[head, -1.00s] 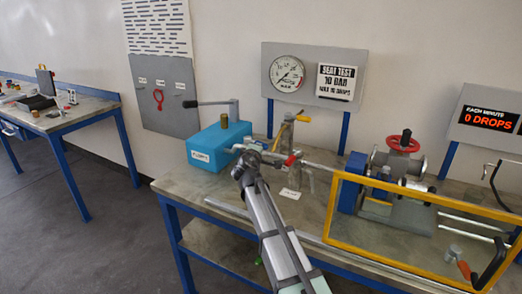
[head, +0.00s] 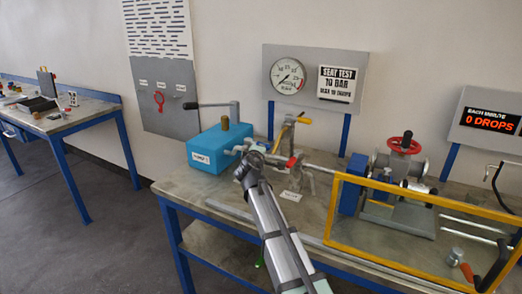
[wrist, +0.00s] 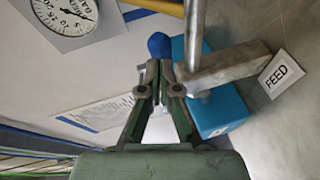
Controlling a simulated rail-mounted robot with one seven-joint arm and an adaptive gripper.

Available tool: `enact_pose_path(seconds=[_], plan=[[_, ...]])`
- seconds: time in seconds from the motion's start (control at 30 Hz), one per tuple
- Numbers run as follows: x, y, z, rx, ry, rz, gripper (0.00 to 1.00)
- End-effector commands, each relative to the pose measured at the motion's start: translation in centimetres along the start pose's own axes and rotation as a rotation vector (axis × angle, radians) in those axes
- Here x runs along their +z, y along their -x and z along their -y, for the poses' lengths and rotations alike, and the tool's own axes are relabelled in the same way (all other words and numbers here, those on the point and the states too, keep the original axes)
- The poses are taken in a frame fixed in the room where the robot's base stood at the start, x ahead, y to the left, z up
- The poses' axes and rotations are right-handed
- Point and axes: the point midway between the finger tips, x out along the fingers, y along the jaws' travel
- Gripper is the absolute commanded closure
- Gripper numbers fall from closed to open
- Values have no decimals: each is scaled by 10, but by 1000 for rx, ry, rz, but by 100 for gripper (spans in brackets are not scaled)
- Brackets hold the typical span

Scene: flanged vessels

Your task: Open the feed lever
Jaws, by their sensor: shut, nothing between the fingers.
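The FEED label lies on the bench; it shows in the wrist view (wrist: 282,74) and as a small white card in the head view (head: 291,196). Behind it stands a metal valve fitting (head: 296,178) with a red-tipped lever (head: 293,161), which I take for the feed lever. My gripper (head: 250,158) is just left of this lever, in front of the blue pump box. In the wrist view my gripper (wrist: 160,70) has its fingertips together and empty. A metal post (wrist: 230,66) and a bar (wrist: 194,40) are close beside them. Contact cannot be told.
The blue pump box (head: 215,148) has a black-gripped handle (head: 205,104). A yellow lever (head: 302,119) rises behind the fitting. The gauge (head: 287,75) hangs behind; the display reads 0 DROPS.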

Motion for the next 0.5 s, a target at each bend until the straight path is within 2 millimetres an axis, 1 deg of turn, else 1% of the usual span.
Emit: enact_pose_path(seconds=[0.17, 0.23, 0.3, 0.5], plan=[[-5, 22, 0, 2, -1, 2, 100], [-8, 35, 0, 2, -1, 2, 100], [0, 50, -1, 3, -2, 5, 100], [15, 88, -4, 3, -2, 4, 100]])
